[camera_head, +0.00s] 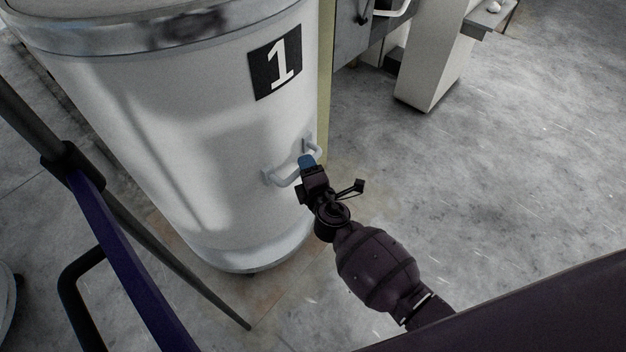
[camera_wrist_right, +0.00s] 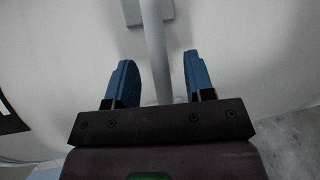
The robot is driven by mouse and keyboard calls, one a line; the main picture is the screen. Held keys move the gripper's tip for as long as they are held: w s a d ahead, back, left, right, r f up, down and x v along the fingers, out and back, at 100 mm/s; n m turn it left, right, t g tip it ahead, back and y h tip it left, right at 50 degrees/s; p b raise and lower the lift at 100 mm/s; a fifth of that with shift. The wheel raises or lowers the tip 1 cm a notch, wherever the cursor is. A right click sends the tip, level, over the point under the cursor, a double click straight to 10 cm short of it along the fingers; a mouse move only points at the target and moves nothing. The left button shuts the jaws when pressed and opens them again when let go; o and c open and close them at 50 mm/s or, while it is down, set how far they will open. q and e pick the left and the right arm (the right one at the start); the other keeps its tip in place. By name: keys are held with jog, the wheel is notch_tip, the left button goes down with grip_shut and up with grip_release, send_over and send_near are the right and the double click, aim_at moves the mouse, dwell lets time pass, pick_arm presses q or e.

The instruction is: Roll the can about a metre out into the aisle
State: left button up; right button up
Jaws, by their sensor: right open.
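The can (camera_head: 180,130) is a large white upright cylinder with a metal rim and a black number 1 plate, filling the upper left of the head view. A pale handle (camera_head: 282,180) stands out from its side. My right gripper (camera_head: 307,161) is at this handle, with its blue fingers open. In the right wrist view the handle bar (camera_wrist_right: 155,45) runs between the two open fingers of the gripper (camera_wrist_right: 159,62), with a gap visible on each side. The can's wall fills the background there. My left gripper is not in view.
A dark pole (camera_head: 175,255) and a purple bar (camera_head: 130,270) cross the left front, close to the can. A grey machine with a pale leg (camera_head: 432,75) stands beyond the can at top right. The concrete floor (camera_head: 500,180) to the right is clear.

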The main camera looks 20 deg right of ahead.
jog(key=shift+w+f, duration=0.15)
jog(key=shift+w, duration=0.85)
grip_shut()
dwell(0.9)
